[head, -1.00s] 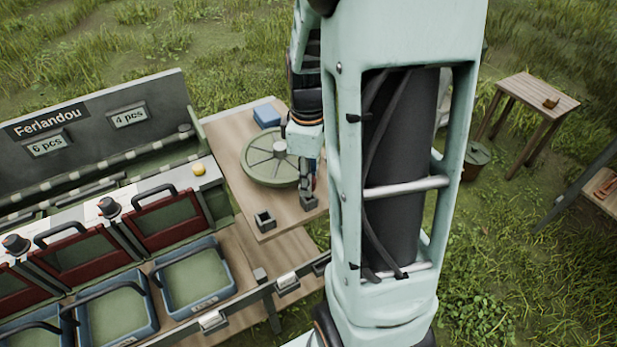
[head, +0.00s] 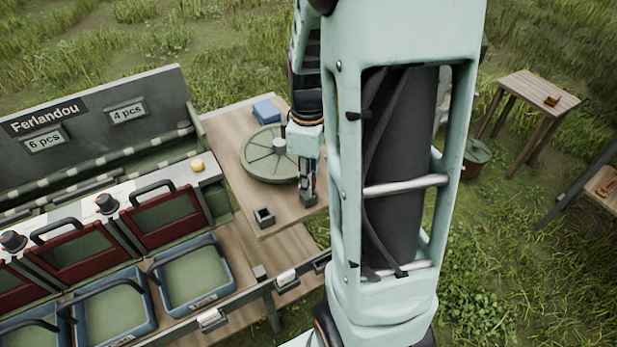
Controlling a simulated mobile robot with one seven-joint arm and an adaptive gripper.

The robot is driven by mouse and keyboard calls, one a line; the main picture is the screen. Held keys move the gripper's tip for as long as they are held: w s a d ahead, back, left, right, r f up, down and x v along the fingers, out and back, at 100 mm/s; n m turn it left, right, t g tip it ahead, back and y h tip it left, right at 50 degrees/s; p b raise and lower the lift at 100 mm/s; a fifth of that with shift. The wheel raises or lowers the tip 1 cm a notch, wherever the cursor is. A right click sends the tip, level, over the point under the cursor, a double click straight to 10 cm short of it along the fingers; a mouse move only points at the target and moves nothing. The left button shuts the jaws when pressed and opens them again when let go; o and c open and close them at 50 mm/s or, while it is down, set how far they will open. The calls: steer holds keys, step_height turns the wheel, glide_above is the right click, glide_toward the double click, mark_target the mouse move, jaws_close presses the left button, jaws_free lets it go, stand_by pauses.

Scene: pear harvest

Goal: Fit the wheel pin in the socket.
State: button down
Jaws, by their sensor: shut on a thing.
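The green spoked wheel (head: 268,155) lies flat on the wooden table in the head view. A small grey square socket with an open top (head: 264,216) stands near the table's front edge, left of my gripper. My gripper (head: 307,191) points down at a second small grey block (head: 308,201) near the table's right side. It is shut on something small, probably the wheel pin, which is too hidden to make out. I cannot tell whether the held thing is inside the grey block or just above it.
A blue box (head: 266,111) lies behind the wheel. The sorting machine (head: 100,200) with blue trays and a yellow fruit (head: 197,165) fills the left. My arm column hides the table's right edge. A small wooden table (head: 530,92) stands far right.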

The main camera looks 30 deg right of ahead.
steer(key=shift+f, duration=0.1)
steer(key=c, duration=1)
jaws_free()
steer(key=shift+c, duration=0.2)
steer(key=shift+r+p, duration=2.25)
steer(key=shift+r, duration=0.8)
